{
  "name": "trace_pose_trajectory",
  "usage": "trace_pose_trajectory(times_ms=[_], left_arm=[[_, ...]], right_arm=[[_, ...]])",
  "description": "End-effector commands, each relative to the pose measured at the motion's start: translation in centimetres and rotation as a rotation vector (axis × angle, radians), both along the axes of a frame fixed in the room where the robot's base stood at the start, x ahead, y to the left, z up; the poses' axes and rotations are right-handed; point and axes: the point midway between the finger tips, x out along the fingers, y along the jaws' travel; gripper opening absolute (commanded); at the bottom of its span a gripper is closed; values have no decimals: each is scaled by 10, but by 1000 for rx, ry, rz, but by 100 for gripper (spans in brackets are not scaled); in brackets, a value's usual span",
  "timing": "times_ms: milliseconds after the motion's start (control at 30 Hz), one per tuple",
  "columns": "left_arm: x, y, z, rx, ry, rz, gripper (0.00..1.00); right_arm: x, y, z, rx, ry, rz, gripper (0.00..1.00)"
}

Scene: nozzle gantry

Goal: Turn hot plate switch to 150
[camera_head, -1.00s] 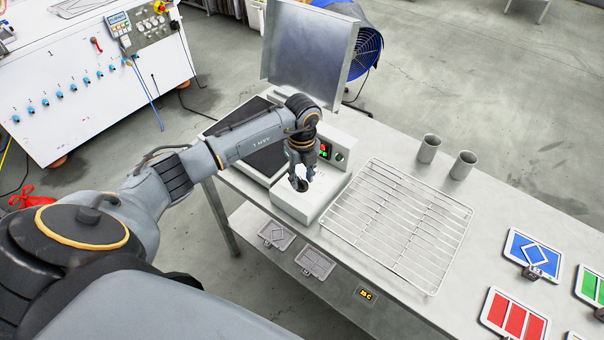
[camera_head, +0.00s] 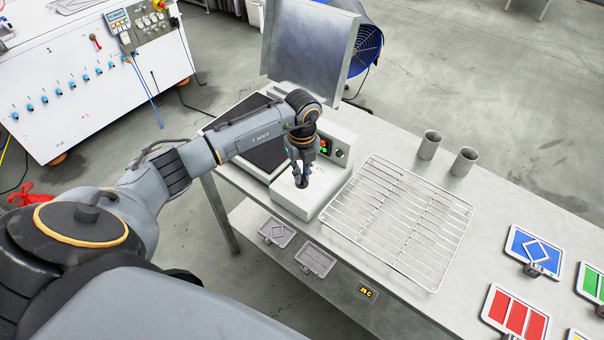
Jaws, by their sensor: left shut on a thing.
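The hot plate (camera_head: 268,150) is a light box with a dark top, at the left end of the metal table. Its white front part (camera_head: 322,187) faces me, and a small panel with a red and green display (camera_head: 325,147) shows behind the gripper. My left gripper (camera_head: 301,181) points down at the top of the white front part and is shut on the switch there. The gripper's fingers hide most of the switch, and its setting cannot be read. My right gripper is not in view.
A wire rack (camera_head: 400,220) lies just right of the hot plate. Two metal cups (camera_head: 429,145) stand behind it. A raised metal panel (camera_head: 308,48) stands behind the hot plate. Coloured trays, one blue (camera_head: 533,252) and one red (camera_head: 515,312), lie at the right.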

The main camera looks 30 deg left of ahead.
Motion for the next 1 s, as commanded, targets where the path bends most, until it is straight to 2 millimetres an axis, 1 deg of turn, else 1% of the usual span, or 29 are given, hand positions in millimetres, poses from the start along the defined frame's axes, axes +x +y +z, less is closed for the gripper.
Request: trace_pose_trajectory(times_ms=[33,267,700,1000], left_arm=[[1,1,-2,1,-3,-27,0],[1,1,-3,1,-3,-212,0],[1,1,-3,1,-4,-632,0],[1,1,-2,0,-4,-890,0]], right_arm=[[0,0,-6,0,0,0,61],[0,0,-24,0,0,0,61],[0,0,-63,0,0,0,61],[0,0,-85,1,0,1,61]])
